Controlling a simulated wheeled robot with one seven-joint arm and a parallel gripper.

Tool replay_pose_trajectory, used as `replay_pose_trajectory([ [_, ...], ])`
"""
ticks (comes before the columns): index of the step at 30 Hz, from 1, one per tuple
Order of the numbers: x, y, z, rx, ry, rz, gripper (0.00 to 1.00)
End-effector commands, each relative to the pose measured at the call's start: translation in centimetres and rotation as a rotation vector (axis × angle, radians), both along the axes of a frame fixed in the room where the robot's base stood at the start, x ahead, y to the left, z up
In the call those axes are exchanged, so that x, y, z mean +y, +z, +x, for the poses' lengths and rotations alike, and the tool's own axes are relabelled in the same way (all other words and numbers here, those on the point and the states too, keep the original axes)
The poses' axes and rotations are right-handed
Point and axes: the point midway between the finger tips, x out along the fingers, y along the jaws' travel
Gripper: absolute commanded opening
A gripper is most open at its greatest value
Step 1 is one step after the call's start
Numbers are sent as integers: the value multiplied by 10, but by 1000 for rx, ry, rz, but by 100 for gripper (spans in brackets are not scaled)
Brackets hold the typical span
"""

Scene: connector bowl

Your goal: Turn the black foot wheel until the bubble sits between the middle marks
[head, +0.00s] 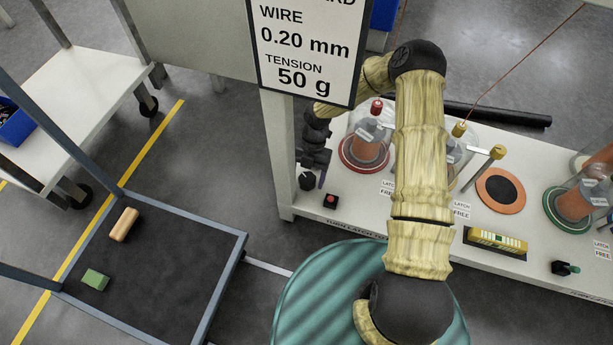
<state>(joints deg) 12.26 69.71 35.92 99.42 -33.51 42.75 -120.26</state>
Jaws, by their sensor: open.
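A black knob-like wheel (307,182), which looks like the foot wheel, stands at the left end of the white bench. My dark gripper (315,168) is open and points down right at this wheel, partly overlapping it in the picture. I cannot tell whether the fingers touch it or straddle it. A yellow level (497,241) with a dark base lies near the bench's front edge, right of my arm. Its vial shows pale with a greenish patch, but the bubble and middle marks are too small to read.
A red button on a black box (330,201) sits close to the wheel. Glass-domed spools (367,146), an orange disc with a black centre (499,189) and a black-and-green knob (564,268) stand along the bench (345,209). A sign (306,50) hangs above its left end.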

Motion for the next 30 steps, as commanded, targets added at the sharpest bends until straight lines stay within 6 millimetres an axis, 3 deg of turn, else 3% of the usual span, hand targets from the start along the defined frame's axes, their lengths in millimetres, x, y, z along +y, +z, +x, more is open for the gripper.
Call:
replay_pose_trajectory([
  [2,0,0,0,0,-1,0,70],
  [6,-1,0,0,0,-1,0,42],
  [9,-1,0,0,0,-1,0,27],
  [17,-1,3,0,1,-34,1,27],
  [30,-1,6,-1,1,-292,-1,27],
])
